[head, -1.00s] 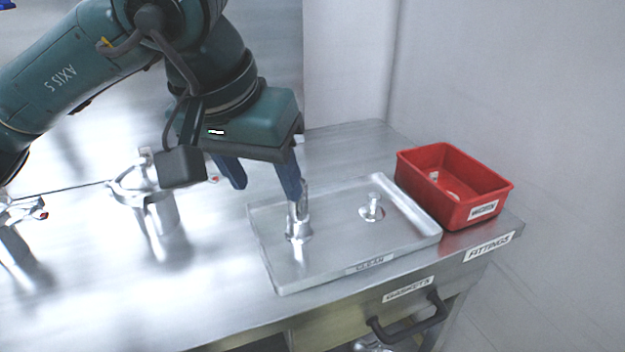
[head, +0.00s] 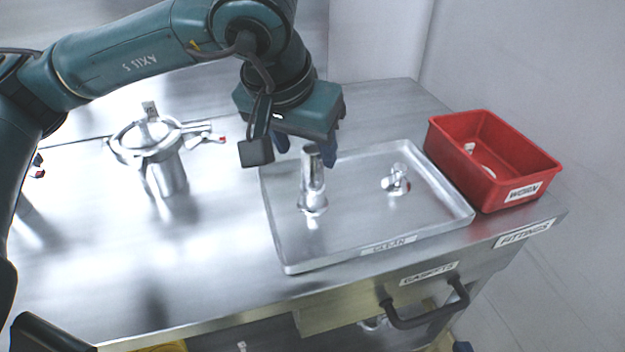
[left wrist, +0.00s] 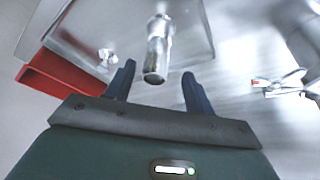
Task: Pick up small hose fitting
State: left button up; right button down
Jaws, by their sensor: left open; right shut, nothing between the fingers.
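The small hose fitting (head: 396,180) is a short shiny metal piece on the right part of the metal tray (head: 375,246) marked CLEAN. It also shows in the left wrist view (left wrist: 106,57). A taller metal fitting (head: 312,180) stands upright on the tray's left part. In the left wrist view, the taller fitting (left wrist: 157,50) appears between and beyond the fingers (left wrist: 157,78). Only a dark blue tip of my right gripper (head: 462,347) shows at the bottom edge.
A red bin (head: 490,165) marked WORN, with small parts inside, stands right of the tray. A metal clamp assembly (head: 155,150) stands on the left of the steel bench (head: 230,270). A drawer handle (head: 425,308) projects from the bench front. Bare bench lies front left.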

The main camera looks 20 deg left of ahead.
aim_at(313, 178)
pick_arm(q)
jog(key=x, duration=0.4)
jog(key=shift+w+d, duration=0.3)
jog(key=shift+w, duration=0.05)
grip_shut()
